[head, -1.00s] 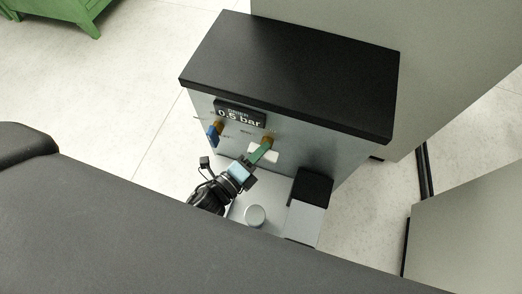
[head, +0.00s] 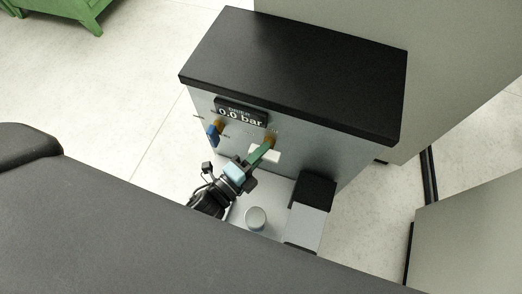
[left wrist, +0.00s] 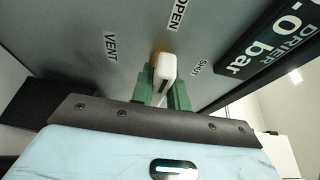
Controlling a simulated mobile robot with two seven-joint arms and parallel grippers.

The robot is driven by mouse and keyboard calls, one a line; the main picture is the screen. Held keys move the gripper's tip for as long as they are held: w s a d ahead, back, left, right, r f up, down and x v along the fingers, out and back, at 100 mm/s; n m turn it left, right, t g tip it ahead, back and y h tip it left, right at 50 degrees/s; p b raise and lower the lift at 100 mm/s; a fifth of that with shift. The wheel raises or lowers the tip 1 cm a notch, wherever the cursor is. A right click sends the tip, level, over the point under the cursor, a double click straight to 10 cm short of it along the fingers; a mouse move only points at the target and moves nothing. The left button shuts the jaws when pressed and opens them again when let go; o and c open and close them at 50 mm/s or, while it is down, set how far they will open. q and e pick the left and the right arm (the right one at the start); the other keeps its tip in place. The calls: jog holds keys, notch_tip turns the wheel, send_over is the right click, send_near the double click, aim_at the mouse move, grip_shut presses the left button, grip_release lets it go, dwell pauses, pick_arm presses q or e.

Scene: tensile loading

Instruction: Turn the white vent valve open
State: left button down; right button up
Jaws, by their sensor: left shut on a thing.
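The white vent valve handle (left wrist: 165,72) stands out from the grey panel on a brass stem, close to the OPEN and SHUT labels in the left wrist view. My left gripper (left wrist: 161,88) has its two green fingers closed on the handle, one on each side. In the head view my left gripper (head: 264,148) reaches up to the cabinet front at the brass fitting (head: 271,138). White shows beside the green fingers there, but they hide much of the valve. A VENT label (left wrist: 111,46) is on the panel. My right gripper is not in view.
The display (head: 240,113) above the valves reads 0.0 bar. A blue-handled valve (head: 213,132) sits to the left. A round light-grey piece (head: 255,215) and a black block (head: 313,190) stand below on the shelf. The cabinet's black top (head: 300,70) overhangs the panel.

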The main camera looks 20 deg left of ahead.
pick_arm(q)
jog(key=c, duration=1.5)
grip_release()
jog(key=shift+o, duration=0.7)
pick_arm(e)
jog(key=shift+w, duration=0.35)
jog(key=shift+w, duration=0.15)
pick_arm(q)
jog(key=p+v, duration=0.1)
jog(key=v, duration=0.6)
jog(key=shift+s, duration=0.35)
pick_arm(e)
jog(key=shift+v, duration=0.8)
pick_arm(q)
jog(key=shift+a, duration=0.1)
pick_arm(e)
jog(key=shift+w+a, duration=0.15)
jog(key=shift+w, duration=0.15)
